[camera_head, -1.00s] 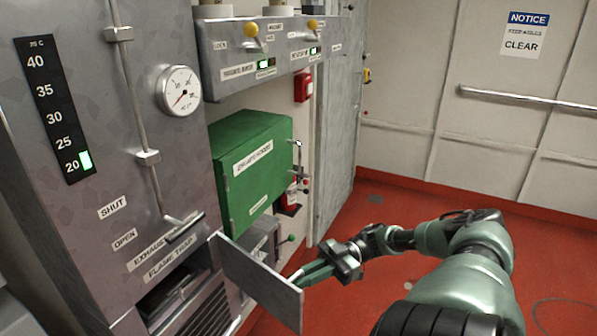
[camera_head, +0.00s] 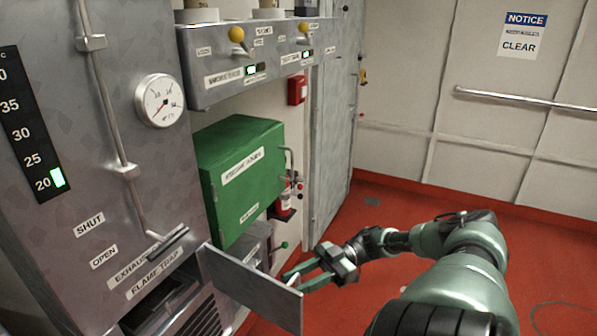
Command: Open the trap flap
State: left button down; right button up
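The trap flap (camera_head: 250,285) is a flat grey metal plate. It stands swung out from the grey cabinet, to the right of the dark opening (camera_head: 158,303) under the "FLAME TRAP" label (camera_head: 152,274). My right gripper (camera_head: 291,281) is at the flap's outer right end, on its far side. Its two green fingers look apart, with nothing visible between them. The flap's edge may hide the fingertips, and I cannot tell whether they touch it. My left gripper is not in view.
A green box (camera_head: 242,180) is on the wall behind the flap. A rod lever (camera_head: 127,172) runs down the cabinet front beside a round gauge (camera_head: 160,101).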

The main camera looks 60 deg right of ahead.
jog(key=b+v, duration=0.3)
jog(key=v, duration=0.4)
jog(key=shift+d, duration=0.35)
jog(key=shift+s, duration=0.15)
dwell(0.3)
